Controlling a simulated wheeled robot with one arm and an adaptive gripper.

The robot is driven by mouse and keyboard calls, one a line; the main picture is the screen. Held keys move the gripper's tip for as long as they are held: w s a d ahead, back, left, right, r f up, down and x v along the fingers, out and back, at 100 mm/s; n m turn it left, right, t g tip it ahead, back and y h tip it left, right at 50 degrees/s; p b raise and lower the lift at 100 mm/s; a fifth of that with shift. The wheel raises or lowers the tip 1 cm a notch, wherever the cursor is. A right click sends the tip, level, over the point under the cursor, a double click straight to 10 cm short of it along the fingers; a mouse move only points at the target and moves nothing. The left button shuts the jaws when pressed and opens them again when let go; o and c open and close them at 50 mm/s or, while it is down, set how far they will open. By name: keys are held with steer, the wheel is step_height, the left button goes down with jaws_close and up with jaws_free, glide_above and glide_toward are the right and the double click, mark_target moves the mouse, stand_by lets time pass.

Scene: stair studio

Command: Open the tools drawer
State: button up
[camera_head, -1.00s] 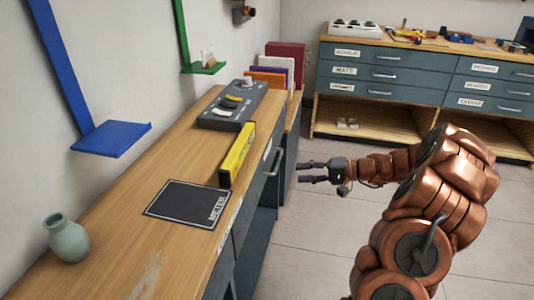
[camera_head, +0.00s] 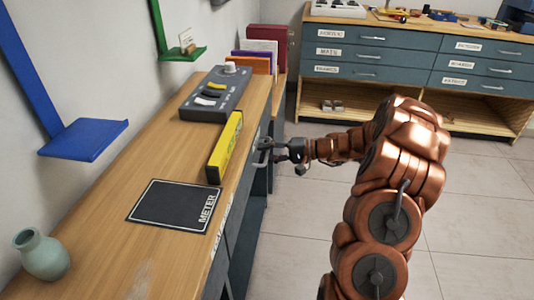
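The wooden-topped counter (camera_head: 150,222) on the left has dark blue-grey drawer fronts along its right side, seen at a steep angle. A metal drawer handle (camera_head: 262,155) stands out from the front near the far end. My gripper (camera_head: 270,150) is at this handle, its fingers pointing left and overlapping it in the picture. I cannot tell whether the fingers touch or enclose the handle, or how far they are open. That drawer looks closed. White lettering on the nearer front is too slanted to read, so I cannot tell which drawer is the tools drawer.
On the counter are a yellow level (camera_head: 225,148), a black METER mat (camera_head: 176,204), a grey control box (camera_head: 215,96) and a green vase (camera_head: 41,254). A blue wall shelf (camera_head: 83,139) juts out at left. Another drawer cabinet (camera_head: 400,68) stands behind. Floor is clear right of the counter.

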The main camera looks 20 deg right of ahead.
steer(key=shift+c, duration=0.4)
jaws_close()
stand_by(0.4)
